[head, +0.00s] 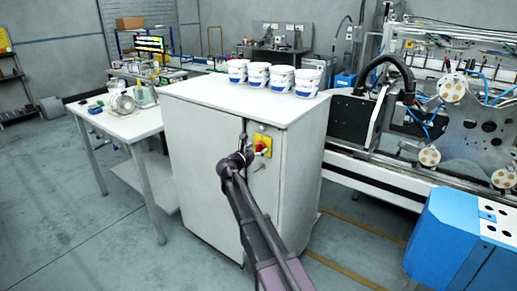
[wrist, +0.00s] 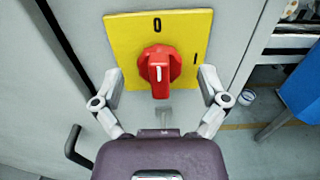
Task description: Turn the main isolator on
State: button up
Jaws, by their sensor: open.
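The main isolator is a red rotary knob (wrist: 160,70) on a yellow plate (wrist: 125,38), mounted on the front of a white cabinet. The plate is marked 0 at the top and I at the right. The white line on the knob points up towards the 0. In the head view the knob (head: 261,148) shows on the cabinet front, just right of my gripper (head: 243,152). In the wrist view my gripper (wrist: 160,85) is open, with one finger on each side of the knob. I cannot tell whether either finger touches it.
The white cabinet (head: 200,145) carries several white and blue tubs (head: 272,76) on top. A dark handle (wrist: 73,145) sits left of the plate. A white table (head: 130,125) stands left, and a blue machine unit (head: 445,235) stands right. Floor is clear at front left.

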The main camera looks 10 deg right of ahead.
jog(key=shift+w+d, duration=0.2)
jog(key=c, duration=1.1)
jog(key=shift+c, duration=0.2)
